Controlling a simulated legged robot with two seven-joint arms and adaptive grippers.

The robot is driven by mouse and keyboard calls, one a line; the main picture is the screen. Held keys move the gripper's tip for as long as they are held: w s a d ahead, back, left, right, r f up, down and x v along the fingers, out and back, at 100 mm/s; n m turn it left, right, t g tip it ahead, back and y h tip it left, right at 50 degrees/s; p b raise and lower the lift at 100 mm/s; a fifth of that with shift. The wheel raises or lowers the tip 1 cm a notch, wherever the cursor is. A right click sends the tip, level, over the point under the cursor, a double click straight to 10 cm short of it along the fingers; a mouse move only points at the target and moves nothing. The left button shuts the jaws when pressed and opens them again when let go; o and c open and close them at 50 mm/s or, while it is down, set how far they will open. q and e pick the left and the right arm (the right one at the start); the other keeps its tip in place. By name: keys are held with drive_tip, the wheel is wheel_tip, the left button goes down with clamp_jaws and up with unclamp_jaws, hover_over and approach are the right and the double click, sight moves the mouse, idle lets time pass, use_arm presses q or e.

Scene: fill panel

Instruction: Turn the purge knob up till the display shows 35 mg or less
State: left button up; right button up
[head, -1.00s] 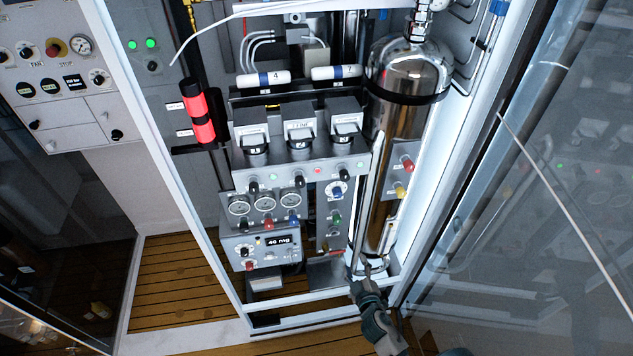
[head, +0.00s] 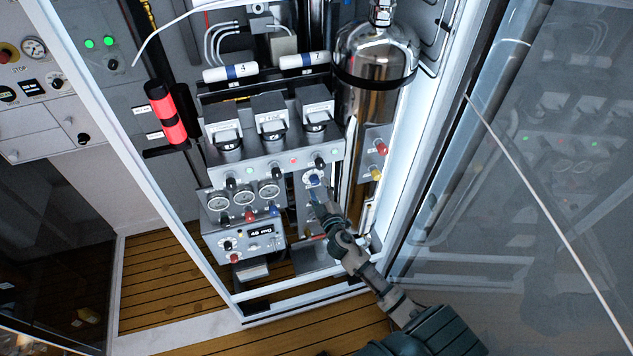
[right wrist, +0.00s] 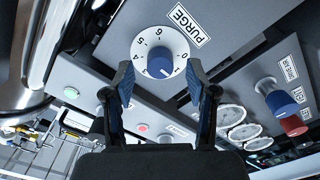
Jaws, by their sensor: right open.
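The purge knob is a blue knob on a white numbered dial under a PURGE label. It shows in the right wrist view (right wrist: 160,66) and on the small upright panel in the head view (head: 314,178). My right gripper (head: 319,202) is open just below the knob in the head view. In the right wrist view its two blue-padded fingers (right wrist: 161,76) stand on either side of the dial's lower part, with nothing between them gripped; contact cannot be told. The display (head: 262,231) on the lower left box appears to read 46 mg. My left gripper is not in view.
Gauges (head: 244,194) and other coloured knobs crowd the left of the dial. A shiny steel cylinder (head: 372,65) stands behind, to the right. The cabinet's white frame (head: 425,165) and a glass door (head: 560,200) bound the right side. Wooden floor lies below.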

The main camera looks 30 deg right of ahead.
drive_tip(key=shift+x, duration=1.15)
drive_tip(key=shift+w+a, duration=0.1)
drive_tip(key=shift+w, duration=0.2)
clamp_jaws()
